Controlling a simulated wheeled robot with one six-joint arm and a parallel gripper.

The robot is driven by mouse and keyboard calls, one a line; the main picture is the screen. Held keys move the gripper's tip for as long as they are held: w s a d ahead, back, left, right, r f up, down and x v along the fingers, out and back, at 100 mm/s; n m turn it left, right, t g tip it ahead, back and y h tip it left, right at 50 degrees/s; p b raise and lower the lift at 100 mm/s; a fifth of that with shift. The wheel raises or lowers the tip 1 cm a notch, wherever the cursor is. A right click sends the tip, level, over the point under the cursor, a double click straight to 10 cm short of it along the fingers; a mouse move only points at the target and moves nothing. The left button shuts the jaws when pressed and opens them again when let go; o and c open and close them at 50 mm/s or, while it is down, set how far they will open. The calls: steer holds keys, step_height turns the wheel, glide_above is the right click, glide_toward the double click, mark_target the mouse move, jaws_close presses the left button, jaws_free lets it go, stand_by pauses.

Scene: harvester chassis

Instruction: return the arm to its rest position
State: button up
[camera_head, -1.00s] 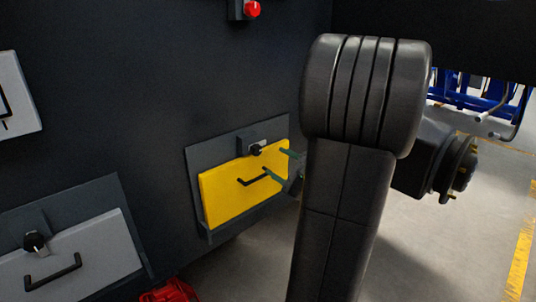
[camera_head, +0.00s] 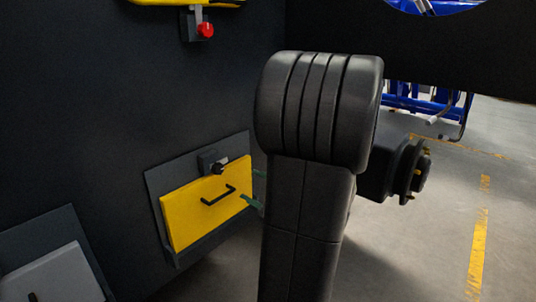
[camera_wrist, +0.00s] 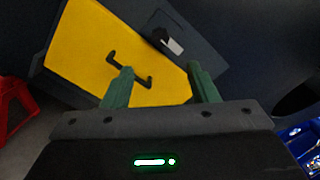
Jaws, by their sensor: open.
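My gripper (camera_wrist: 160,88) shows in the wrist view with its two green fingers spread apart and nothing between them. In the head view the green fingertips (camera_head: 255,188) show just right of the yellow panel, and my arm hides the rest of the gripper. The yellow panel (camera_head: 190,219) has a black handle (camera_head: 219,195) and a dark knob (camera_head: 220,168) above it. In the wrist view the yellow panel (camera_wrist: 85,45) lies beyond the fingers, and the handle (camera_wrist: 130,72) appears close to the left fingertip. I cannot tell whether they touch.
A grey panel (camera_head: 55,280) is at the lower left. A red button (camera_head: 205,30) sits on the dark wall above. A red object (camera_wrist: 12,108) is at the wrist view's left edge. Open floor (camera_head: 440,240) with yellow lines lies right, with blue equipment (camera_head: 425,103) behind.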

mark_target(220, 170)
steer(key=b+x, duration=0.2)
steer(key=x, duration=1.1)
